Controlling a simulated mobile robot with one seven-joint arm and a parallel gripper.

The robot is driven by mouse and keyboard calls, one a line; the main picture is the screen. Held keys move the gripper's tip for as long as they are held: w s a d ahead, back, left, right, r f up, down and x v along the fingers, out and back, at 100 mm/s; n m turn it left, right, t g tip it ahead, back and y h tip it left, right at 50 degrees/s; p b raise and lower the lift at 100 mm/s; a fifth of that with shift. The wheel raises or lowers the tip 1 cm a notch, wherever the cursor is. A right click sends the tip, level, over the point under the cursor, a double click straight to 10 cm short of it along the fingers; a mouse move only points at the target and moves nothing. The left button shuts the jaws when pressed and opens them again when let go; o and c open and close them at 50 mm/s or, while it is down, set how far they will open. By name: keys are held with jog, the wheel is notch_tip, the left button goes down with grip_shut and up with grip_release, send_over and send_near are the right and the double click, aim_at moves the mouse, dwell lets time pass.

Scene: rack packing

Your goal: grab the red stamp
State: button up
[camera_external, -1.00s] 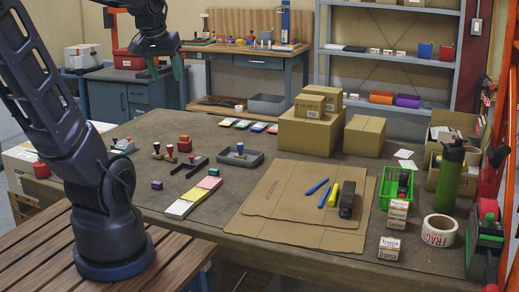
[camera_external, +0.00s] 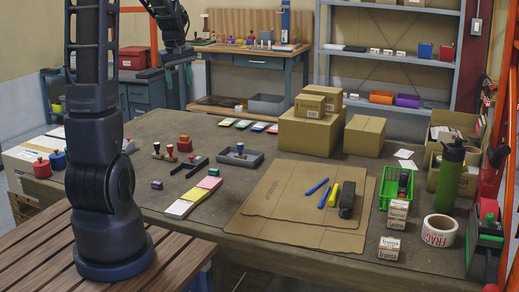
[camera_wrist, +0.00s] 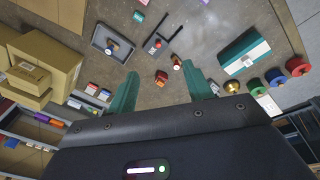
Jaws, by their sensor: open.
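A small stamp with a red top (camera_external: 170,150) stands upright on the table among a small group of handled items. In the wrist view a red-topped stamp (camera_wrist: 176,62) lies between the lines of my fingers, nearer the right one. A red-orange block (camera_external: 184,143) sits beside it and also shows in the wrist view (camera_wrist: 161,77). My gripper (camera_wrist: 161,73) is open and empty, its green fingers spread. In the external view my gripper (camera_external: 172,72) is high beyond the group and apart from it. Its fingertips are hard to make out there.
A grey tray (camera_external: 254,163) holding a dark-topped item and a black U-shaped stand (camera_external: 193,169) are close by. Red (camera_external: 41,167) and blue (camera_external: 58,160) round items sit at the left edge. Cardboard boxes (camera_external: 306,133) stand to the right. My arm hides part of the table.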

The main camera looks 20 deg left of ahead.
jog(key=w+a+f+n+g, duration=0.1)
jog(key=w+a+f+n, duration=0.2)
jog(key=w+a+f, duration=0.6)
jog(key=n+g, duration=0.1)
jog(key=n, duration=0.3)
send_over(171, 154)
jog(key=f, duration=1.4)
jog(key=shift+w+a, duration=0.1)
jog(key=shift+a, duration=0.25)
jog(key=shift+a+f, duration=0.1)
jog(key=shift+f, duration=0.3)
notch_tip(171, 154, down, 5)
jog(key=shift+w+d+f, duration=0.1)
jog(key=shift+d+f, duration=0.05)
jog(key=shift+f, duration=1.2)
jog(key=shift+w+d+f, duration=0.1)
jog(key=shift+f, duration=1.2)
jog(key=c, duration=1.1)
